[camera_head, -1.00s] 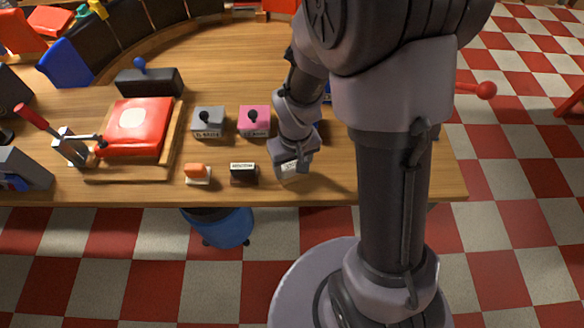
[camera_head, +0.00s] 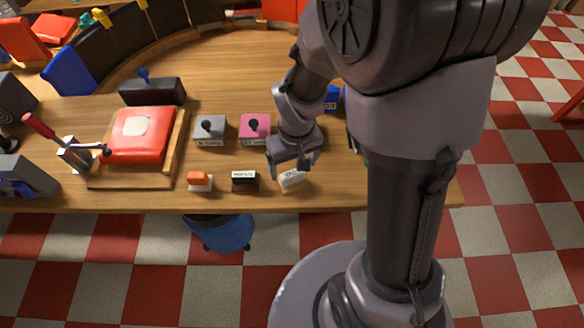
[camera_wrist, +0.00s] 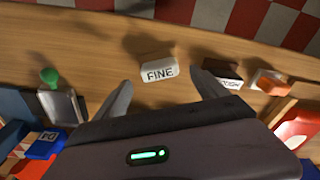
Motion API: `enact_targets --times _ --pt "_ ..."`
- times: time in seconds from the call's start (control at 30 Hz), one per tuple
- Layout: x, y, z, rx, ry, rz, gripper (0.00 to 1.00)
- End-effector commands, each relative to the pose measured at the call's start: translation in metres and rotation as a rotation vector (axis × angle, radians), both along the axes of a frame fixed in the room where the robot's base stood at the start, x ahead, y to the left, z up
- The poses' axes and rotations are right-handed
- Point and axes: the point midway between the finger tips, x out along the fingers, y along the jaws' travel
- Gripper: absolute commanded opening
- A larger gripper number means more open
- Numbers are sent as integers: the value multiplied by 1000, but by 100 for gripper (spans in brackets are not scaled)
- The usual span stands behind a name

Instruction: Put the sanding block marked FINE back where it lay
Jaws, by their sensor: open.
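The white sanding block marked FINE (camera_head: 291,180) lies on the wooden bench near its front edge, slightly turned. It also shows in the wrist view (camera_wrist: 158,70), its label readable, just beyond and between my fingertips. My gripper (camera_head: 291,166) is open and empty, above and behind the block. In the wrist view my gripper (camera_wrist: 164,86) has its fingers spread with a gap on either side of the block. A dark block with a white label (camera_head: 245,181) and an orange-topped block (camera_head: 200,181) lie in a row to its left in the head view.
A grey knobbed block (camera_head: 209,130) and a pink one (camera_head: 255,128) stand behind the row. A red cushion-like piece on a wooden board (camera_head: 138,135) and a red-handled lever (camera_head: 42,127) are at left. A green-knobbed item (camera_wrist: 50,78) and blue box (camera_wrist: 45,145) are nearby.

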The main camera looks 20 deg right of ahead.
Motion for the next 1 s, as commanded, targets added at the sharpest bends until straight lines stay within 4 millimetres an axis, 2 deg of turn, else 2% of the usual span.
enact_targets --times 0.03,0.1,0.2,0.33,0.37,0.43,0.5,0.6,0.7,0.83,1.0 --pt "-1 0 21 0 -4 0 82" --pt "-2 0 39 -1 -4 1 82" --pt "-4 0 58 0 -3 0 82" --pt "-7 0 73 2 -8 -6 82" --pt "-8 0 80 6 -20 -18 82" --pt "-15 4 110 26 -70 -70 82" --pt "-33 10 148 66 -142 -155 82" --pt "-67 20 196 146 -245 -275 82" --pt "-99 31 225 228 -324 -366 82" --pt "-122 38 240 291 -371 -423 82" --pt "-125 40 241 302 -375 -432 82"
